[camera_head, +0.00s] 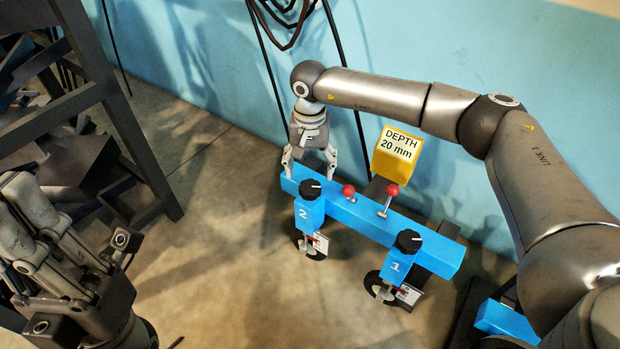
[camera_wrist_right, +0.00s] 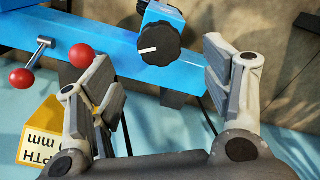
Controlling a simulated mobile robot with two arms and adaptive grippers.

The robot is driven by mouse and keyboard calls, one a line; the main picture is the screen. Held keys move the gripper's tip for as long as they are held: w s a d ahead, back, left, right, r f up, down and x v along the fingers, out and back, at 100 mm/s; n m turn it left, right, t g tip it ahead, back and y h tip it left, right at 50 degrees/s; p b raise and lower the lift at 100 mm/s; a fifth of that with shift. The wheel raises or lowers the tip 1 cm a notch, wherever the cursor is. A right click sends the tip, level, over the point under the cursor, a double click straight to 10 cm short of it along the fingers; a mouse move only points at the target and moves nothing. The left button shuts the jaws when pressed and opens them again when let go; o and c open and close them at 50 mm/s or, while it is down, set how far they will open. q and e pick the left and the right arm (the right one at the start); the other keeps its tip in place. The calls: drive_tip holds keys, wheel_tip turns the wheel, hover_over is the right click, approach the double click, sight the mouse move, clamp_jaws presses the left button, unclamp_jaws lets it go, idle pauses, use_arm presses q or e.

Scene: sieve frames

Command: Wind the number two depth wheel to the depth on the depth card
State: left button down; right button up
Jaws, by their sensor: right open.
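The number two unit (camera_head: 308,212) is a blue block marked 2 at the left end of a blue bar. Its black knob (camera_head: 309,188) has a white pointer mark; it also shows in the right wrist view (camera_wrist_right: 160,43). Its black wheel (camera_head: 300,246) and small white scale plate (camera_head: 321,243) hang below; I cannot read the scale. The yellow depth card (camera_head: 397,148) reads DEPTH 20 mm. My right gripper (camera_head: 310,170) is open and empty behind the knob; the wrist view shows the knob ahead between its fingers. My left gripper (camera_head: 50,235) is lower left, its opening unclear.
The number one unit (camera_head: 399,267) with a black knob (camera_head: 409,241) stands at the bar's right. Two red-topped levers (camera_head: 389,196) rise between the units. A dark metal rack (camera_head: 80,110) stands at left. The blue wall (camera_head: 225,65) is behind; floor (camera_head: 215,255) left of the bar is free.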

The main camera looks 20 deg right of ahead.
sight(310, 186)
wheel_tip(310, 186, up, 5)
drive_tip(key=shift+r, duration=0.2)
idle(0.4)
